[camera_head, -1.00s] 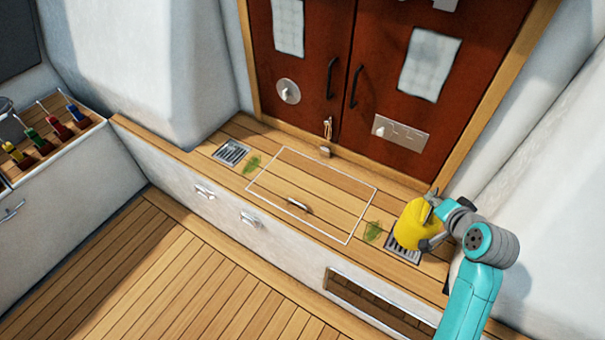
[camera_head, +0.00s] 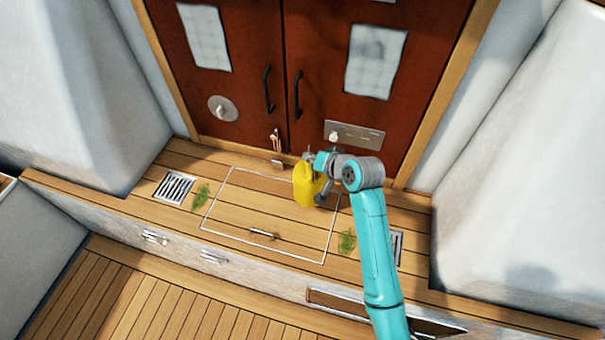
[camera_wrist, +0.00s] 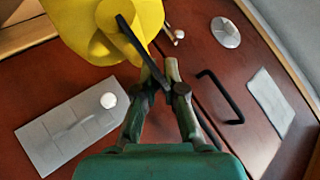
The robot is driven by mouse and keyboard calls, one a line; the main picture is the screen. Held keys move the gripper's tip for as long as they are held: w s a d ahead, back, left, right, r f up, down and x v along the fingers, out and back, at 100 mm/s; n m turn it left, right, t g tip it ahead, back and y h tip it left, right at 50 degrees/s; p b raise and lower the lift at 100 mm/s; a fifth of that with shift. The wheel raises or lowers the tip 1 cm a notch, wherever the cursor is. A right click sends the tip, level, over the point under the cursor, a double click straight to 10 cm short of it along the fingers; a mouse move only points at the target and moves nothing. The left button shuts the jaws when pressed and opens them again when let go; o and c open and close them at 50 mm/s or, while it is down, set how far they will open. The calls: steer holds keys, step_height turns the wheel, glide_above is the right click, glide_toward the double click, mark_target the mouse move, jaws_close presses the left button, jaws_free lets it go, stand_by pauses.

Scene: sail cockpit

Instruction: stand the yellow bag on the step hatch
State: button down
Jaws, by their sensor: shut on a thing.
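The yellow bag (camera_head: 306,184) is upright in the head view, at the far right part of the step hatch (camera_head: 240,212), a wooden panel outlined in white with a metal handle. My gripper (camera_head: 318,162) is shut on the bag near its top, from the right side. In the wrist view the bag (camera_wrist: 100,28) fills the top left, and my gripper (camera_wrist: 158,82) is closed on its dark strap or handle. I cannot tell whether the bag's base touches the hatch or hangs just above it.
Red-brown double doors (camera_head: 285,80) with dark handles rise behind the step. Drain grates lie left (camera_head: 175,187) and right (camera_head: 396,247) of the hatch, with green patches (camera_head: 347,241) beside it. White moulded walls close both sides. Most of the hatch is bare.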

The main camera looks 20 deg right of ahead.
mark_target(310, 172)
steer(key=shift+f, duration=3.35)
steer(key=c, duration=1.3)
jaws_free()
steer(key=shift+o, duration=0.2)
steer(key=shift+r, duration=0.2)
steer(key=v, duration=1.2)
